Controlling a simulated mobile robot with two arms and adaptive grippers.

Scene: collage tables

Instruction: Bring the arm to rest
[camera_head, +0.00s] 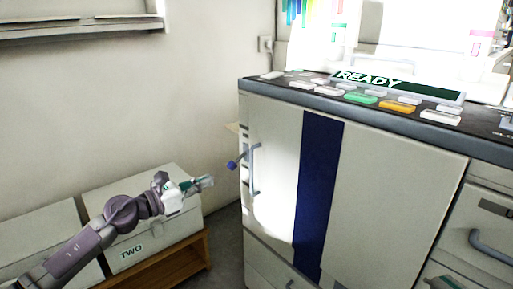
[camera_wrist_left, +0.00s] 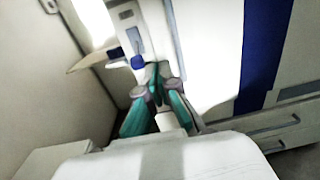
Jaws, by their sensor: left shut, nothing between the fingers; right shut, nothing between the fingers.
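My left arm reaches in from the lower left. Its left gripper (camera_head: 207,183) is shut and empty, in the air in front of the large white machine (camera_head: 275,150). In the left wrist view the teal fingers of the left gripper (camera_wrist_left: 158,78) come together at the tips, near a blue knob (camera_wrist_left: 138,62) on the machine's side; I cannot tell whether they touch it. In the head view the gripper is apart from the blue knob (camera_head: 232,165). A small part of my right gripper (camera_head: 445,283) shows at the bottom right edge, shut with nothing visible in it; the rest is out of frame.
The machine has a door handle (camera_head: 255,168), a blue stripe (camera_head: 318,190) and a button panel reading READY (camera_head: 375,82). Bare wall lies behind.

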